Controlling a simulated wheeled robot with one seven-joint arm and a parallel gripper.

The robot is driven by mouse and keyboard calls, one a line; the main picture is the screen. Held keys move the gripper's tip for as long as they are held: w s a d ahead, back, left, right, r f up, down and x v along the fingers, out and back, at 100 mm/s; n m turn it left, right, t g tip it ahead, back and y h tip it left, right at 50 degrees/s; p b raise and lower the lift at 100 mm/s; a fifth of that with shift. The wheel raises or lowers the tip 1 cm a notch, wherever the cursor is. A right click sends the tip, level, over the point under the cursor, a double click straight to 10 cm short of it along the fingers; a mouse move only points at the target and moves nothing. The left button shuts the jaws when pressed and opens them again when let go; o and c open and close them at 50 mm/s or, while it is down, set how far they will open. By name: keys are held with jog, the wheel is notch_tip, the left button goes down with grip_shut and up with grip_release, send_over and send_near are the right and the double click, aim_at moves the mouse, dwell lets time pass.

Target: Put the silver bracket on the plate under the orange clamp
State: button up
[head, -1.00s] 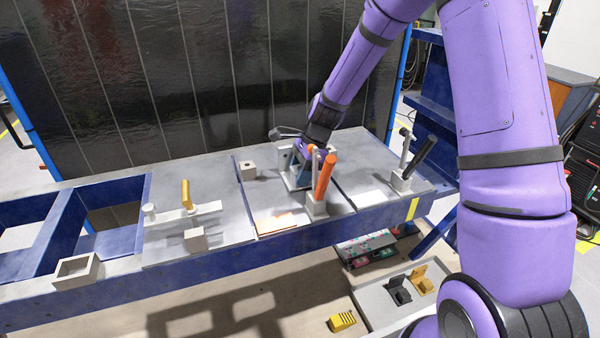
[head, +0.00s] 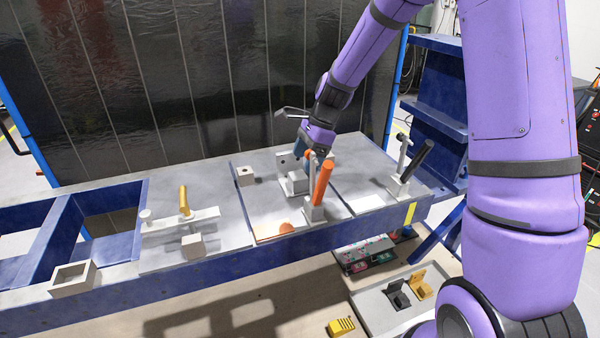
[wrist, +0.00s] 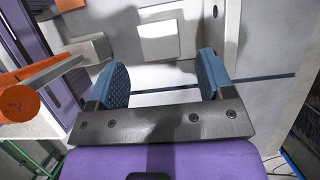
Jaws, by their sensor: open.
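The silver bracket (head: 295,184) stands on the plate (head: 262,202), directly behind and left of the orange clamp. In the wrist view the pale bracket (wrist: 160,40) shows beyond my fingers. The orange clamp (head: 322,184) has its handle raised and leaning slightly. Its orange handle end (wrist: 18,103) is at the left of the wrist view. My gripper (head: 303,154) is above and behind the clamp. In the wrist view its blue-padded fingers (wrist: 163,78) are spread with nothing between them. The clamp partly hides the bracket, and I cannot tell whether the clamp's tip is over it.
A black-handled clamp (head: 408,170) stands to the right, and a yellow-handled clamp (head: 184,202) to the left. A small grey block (head: 245,176) sits on the plate's left side. A hollow square box (head: 73,278) is at the front left. A dark panel (head: 200,80) closes the back.

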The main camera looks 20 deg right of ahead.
jog(key=s+d+r+n+t+h, duration=0.15)
jog(key=s+r+n, duration=0.35)
jog(key=r, duration=0.7)
jog(key=s+d+r+n+t+h, duration=0.1)
jog(key=s+r+n, duration=0.2)
jog(key=s, duration=0.5)
jog(key=s+d+r+n+t+h, duration=0.1)
jog(key=s+r+n, duration=0.2)
jog(key=s, duration=0.6)
jog(key=s+d+r+n+t+h, duration=0.1)
jog(key=s+r+n, duration=0.2)
jog(key=s+n, duration=0.4)
jog(key=shift+s+r+t, duration=0.25)
jog(key=shift+s+t, duration=0.1)
jog(key=shift+s, duration=0.7)
